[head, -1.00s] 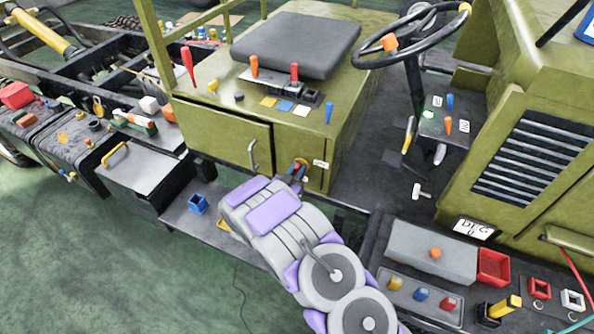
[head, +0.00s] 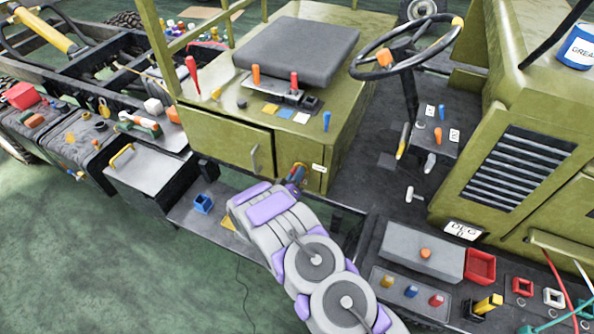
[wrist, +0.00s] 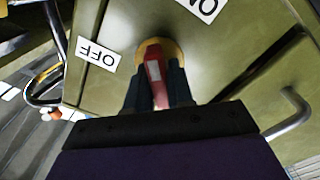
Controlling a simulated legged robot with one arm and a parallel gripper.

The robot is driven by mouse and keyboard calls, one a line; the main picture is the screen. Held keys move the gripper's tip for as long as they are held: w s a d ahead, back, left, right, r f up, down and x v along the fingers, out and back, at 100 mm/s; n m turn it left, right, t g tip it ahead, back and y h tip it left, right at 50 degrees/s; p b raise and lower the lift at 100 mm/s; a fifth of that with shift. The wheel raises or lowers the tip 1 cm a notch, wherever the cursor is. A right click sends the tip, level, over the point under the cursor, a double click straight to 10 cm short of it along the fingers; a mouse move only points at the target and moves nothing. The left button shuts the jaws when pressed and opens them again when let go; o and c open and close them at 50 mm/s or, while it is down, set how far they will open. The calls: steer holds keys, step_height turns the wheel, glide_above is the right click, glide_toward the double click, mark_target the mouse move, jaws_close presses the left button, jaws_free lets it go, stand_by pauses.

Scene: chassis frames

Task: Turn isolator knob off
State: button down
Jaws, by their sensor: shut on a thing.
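The isolator knob has a red handle with a pale stripe (wrist: 153,70) on a round yellow base, set in the olive panel. In the wrist view my gripper (wrist: 157,88) is shut on the red handle, with a dark finger on each side. An upside-down OFF label (wrist: 97,55) is left of the knob, and a partly cut-off ON label (wrist: 203,5) is above right. In the head view my gripper (head: 297,176) is at the cabinet front, and its fingers and wrist mostly hide the knob.
A drawer handle (head: 254,158) sticks out left of the knob and also shows in the wrist view (wrist: 291,113). A seat (head: 298,47) and several levers are above on the cabinet. A black box (head: 148,172) and a blue socket (head: 203,204) are to the left. Open green floor lies lower left.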

steer(key=n, duration=0.2)
steer(key=n+p, duration=0.1)
steer(key=n, duration=0.1)
steer(key=shift+a+f+n, duration=0.15)
steer(key=shift+a+n, duration=0.05)
steer(key=shift+n, duration=0.2)
steer(key=shift+f+n+p, duration=0.2)
steer(key=shift+n+p, duration=0.1)
steer(key=shift+n, duration=2.2)
steer(key=c, duration=1.4)
jaws_free()
steer(key=o, duration=0.3)
steer(key=shift+a+f, duration=0.1)
steer(key=shift+a, duration=0.1)
